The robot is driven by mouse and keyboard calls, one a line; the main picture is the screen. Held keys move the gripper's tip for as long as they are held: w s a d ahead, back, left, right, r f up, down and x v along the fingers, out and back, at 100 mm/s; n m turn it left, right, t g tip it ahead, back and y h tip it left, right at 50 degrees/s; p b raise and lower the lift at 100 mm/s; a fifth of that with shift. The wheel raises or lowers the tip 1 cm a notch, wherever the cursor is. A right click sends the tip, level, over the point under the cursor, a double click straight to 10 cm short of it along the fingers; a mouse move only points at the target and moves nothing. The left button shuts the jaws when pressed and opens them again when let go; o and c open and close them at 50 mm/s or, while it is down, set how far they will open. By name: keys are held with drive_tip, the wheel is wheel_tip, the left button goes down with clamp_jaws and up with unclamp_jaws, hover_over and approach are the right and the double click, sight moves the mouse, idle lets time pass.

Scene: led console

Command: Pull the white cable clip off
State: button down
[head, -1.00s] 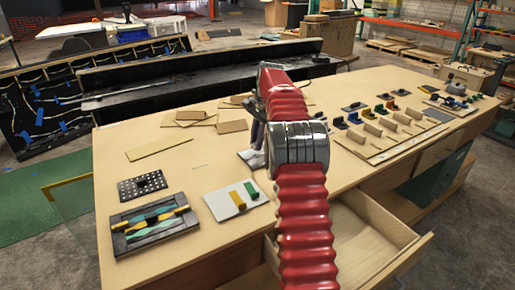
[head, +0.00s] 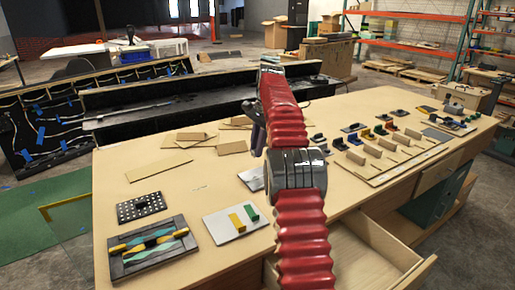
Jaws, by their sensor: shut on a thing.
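My arm reaches forward over the workbench, and my gripper (head: 258,141) shows as a dark shape left of the red arm sleeve, partly hidden by it. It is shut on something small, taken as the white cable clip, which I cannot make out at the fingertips. A pale plate (head: 250,179) lies on the bench below the gripper, its right part hidden by my arm. A visible gap separates the gripper from this plate.
The wooden bench (head: 150,187) holds a light plate with yellow and green blocks (head: 222,231), a black perforated plate (head: 141,207) and a framed board with coloured strips (head: 118,267). Several wooden fixtures (head: 380,150) stand right. An open drawer (head: 355,260) juts out at the front.

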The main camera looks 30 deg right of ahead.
sight(254, 150)
drive_tip(key=shift+w+r, duration=0.1)
drive_tip(key=shift+r, duration=1.9)
drive_tip(key=shift+s, duration=0.2)
